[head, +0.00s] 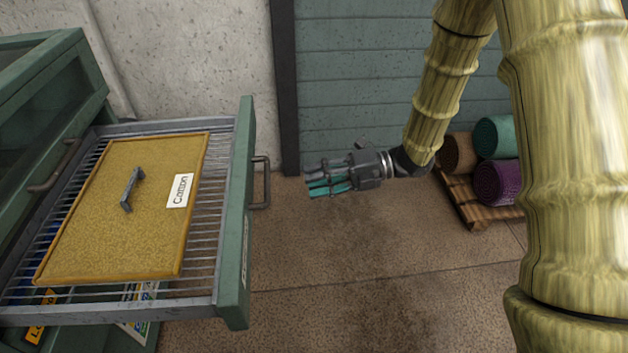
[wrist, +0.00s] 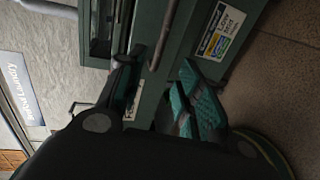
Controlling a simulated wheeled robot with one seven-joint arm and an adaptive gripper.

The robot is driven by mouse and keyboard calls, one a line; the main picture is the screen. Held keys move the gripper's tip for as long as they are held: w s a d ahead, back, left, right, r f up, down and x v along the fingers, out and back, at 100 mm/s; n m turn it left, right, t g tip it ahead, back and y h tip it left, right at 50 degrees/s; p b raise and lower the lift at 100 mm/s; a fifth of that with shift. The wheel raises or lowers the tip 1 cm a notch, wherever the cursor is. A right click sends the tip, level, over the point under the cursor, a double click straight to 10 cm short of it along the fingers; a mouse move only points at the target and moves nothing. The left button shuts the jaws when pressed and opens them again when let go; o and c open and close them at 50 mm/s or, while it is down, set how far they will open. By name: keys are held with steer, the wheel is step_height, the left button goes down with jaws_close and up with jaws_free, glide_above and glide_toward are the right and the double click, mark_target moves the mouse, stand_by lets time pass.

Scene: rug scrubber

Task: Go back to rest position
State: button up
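My gripper (head: 314,180) hangs in the air over the brown floor, to the right of the open drawer's handle (head: 262,183) and apart from it. Its fingers, with teal pads, point left toward the drawer. In the wrist view the two fingers (wrist: 160,92) stand apart with nothing between them, so it is open and empty. My arm comes down from the upper right to the gripper. The pulled-out drawer (head: 240,225) has a green front and a wire rack. A yellow-brown panel (head: 105,235) with a grey handle and a "Cotton" label lies on the rack.
The green cabinet (head: 45,75) stands at the left. A wooden pallet (head: 474,208) with brown, teal and purple rolled rugs (head: 497,183) is behind my arm at the right. The floor (head: 380,260) in the middle is clear. A sticker (wrist: 222,32) shows on the cabinet.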

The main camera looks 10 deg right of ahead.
stand_by(0.3)
steer(key=s+d+f+m+t+h, duration=0.1)
steer(key=s+f+m+t+h, duration=0.25)
steer(key=f+m, duration=0.75)
steer(key=s+d+f+m+t+h, duration=0.2)
steer(key=f+m+h, duration=0.3)
steer(key=f+m, duration=0.7)
steer(key=s+d+f+m+g+h, duration=0.25)
steer(key=s+f+m, duration=0.2)
steer(key=s, duration=0.45)
steer(key=s+d+f+m+g+h, duration=0.25)
steer(key=s+f+m, duration=0.2)
steer(key=s, duration=0.35)
steer(key=s+d+f+m+g+h, duration=0.25)
steer(key=s+f+m, duration=0.2)
steer(key=s, duration=0.45)
step_height(320, 180, up, 11)
steer(key=t+p, duration=0.1)
steer(key=p, duration=1.1)
steer(key=shift+d+r+n, duration=0.15)
steer(key=shift+d+n, duration=0.3)
